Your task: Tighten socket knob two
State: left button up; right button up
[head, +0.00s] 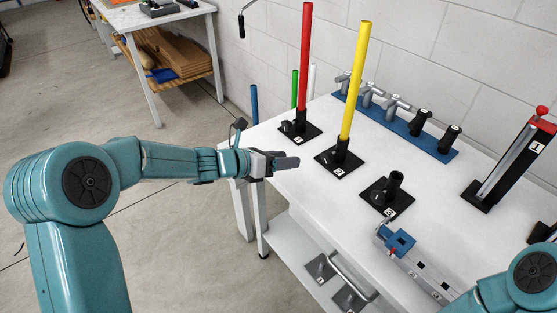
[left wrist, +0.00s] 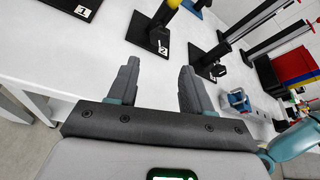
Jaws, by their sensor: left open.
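Socket two (head: 341,160) is a black base plate with a short upright tube and a "2" label, and it holds a yellow pole (head: 355,80) upright. Its small dark knob (head: 327,157) is on the left side of the tube. In the left wrist view, socket two (left wrist: 146,32) lies beyond the fingertips, its knob hard to make out. My left gripper (head: 287,163) is open and empty, over the table's left edge, left of socket two and apart from it. Its two fingers also show in the left wrist view (left wrist: 159,72). My right gripper is out of view.
Socket one (head: 300,130) holds a red pole (head: 305,60) behind. Socket three (head: 394,190) stands empty to the right. A blue rack with several handles (head: 425,140) lines the wall. A blue-grey fixture (head: 400,243) is at the front. The white table (head: 310,195) is clear left of socket three.

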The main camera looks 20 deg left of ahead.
pick_arm(q)
jog(key=shift+s+a+r, duration=0.2)
jog(key=shift+s+a, duration=0.25)
